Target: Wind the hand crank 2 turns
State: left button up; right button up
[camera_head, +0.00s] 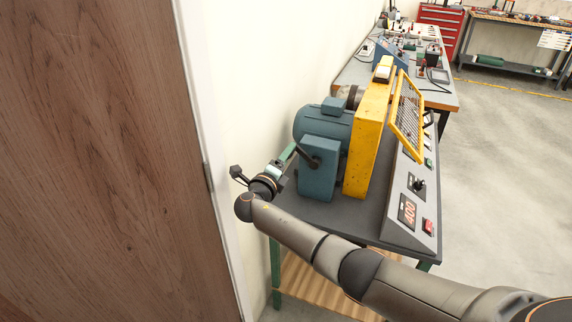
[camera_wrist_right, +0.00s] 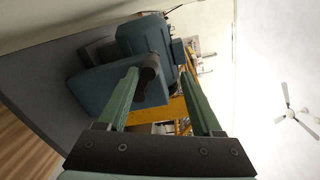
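The hand crank (camera_head: 307,156) is a short dark arm with a handle on the side of a blue-grey box (camera_head: 319,178). In the right wrist view the dark, rounded crank handle (camera_wrist_right: 150,70) shows in front of the blue-grey housing, close to the left finger's tip. My right gripper (camera_head: 291,151) has its green fingers pointing at the crank. In the right wrist view its fingers (camera_wrist_right: 160,74) stand apart, with the handle's end showing in the gap. I cannot tell whether a finger touches it. My left gripper is not in view.
A blue-grey motor (camera_head: 322,122), a yellow guard (camera_head: 369,135) and a sloped control panel (camera_head: 406,211) with a red display stand on the dark bench. A wooden door (camera_head: 95,160) and pale wall close off the left. Open floor (camera_head: 490,170) lies to the right.

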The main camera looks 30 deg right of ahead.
jog(key=s+a+r, duration=0.3)
jog(key=s+r, duration=0.1)
jog(key=s, duration=0.4)
jog(key=shift+a, duration=0.4)
